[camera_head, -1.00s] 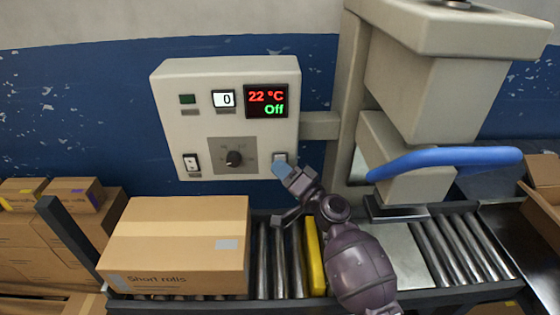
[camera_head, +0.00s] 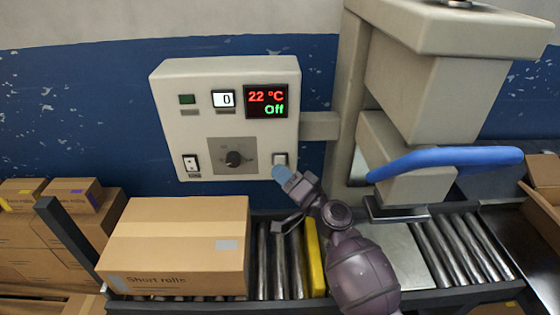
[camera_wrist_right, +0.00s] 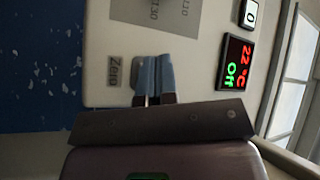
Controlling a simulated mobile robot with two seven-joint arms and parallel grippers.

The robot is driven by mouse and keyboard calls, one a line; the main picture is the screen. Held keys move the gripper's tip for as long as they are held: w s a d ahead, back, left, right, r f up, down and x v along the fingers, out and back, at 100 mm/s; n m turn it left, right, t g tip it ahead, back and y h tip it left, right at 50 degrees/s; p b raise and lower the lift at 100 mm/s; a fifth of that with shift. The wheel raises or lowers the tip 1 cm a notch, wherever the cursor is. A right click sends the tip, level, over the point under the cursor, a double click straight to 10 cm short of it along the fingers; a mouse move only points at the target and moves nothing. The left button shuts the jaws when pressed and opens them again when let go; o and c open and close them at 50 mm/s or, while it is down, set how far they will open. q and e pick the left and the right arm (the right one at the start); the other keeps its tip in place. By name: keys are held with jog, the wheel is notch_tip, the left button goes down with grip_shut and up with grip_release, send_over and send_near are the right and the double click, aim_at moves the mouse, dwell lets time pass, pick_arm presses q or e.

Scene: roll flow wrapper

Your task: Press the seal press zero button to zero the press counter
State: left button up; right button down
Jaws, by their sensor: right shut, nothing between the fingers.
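The pale zero button (camera_head: 280,158) is at the box's lower right. My right gripper (camera_head: 283,174) is shut and empty, its blue fingertips just below the button and covering the area under it. I cannot tell whether the fingertips touch the box. My left gripper is not in view.
A dial (camera_head: 234,158) and a rocker switch (camera_head: 191,163) are on the same panel. The red and green display (camera_head: 266,101) reads 22 °C, Off. The press with a blue handle (camera_head: 445,160) stands right. A carton (camera_head: 180,245) lies on the rollers.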

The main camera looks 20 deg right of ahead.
jog(key=s, duration=0.2)
jog(key=s+a, duration=0.1)
jog(key=s, duration=0.1)
jog(key=shift+s+a, duration=0.15)
jog(key=shift+s, duration=0.25)
dwell(0.8)
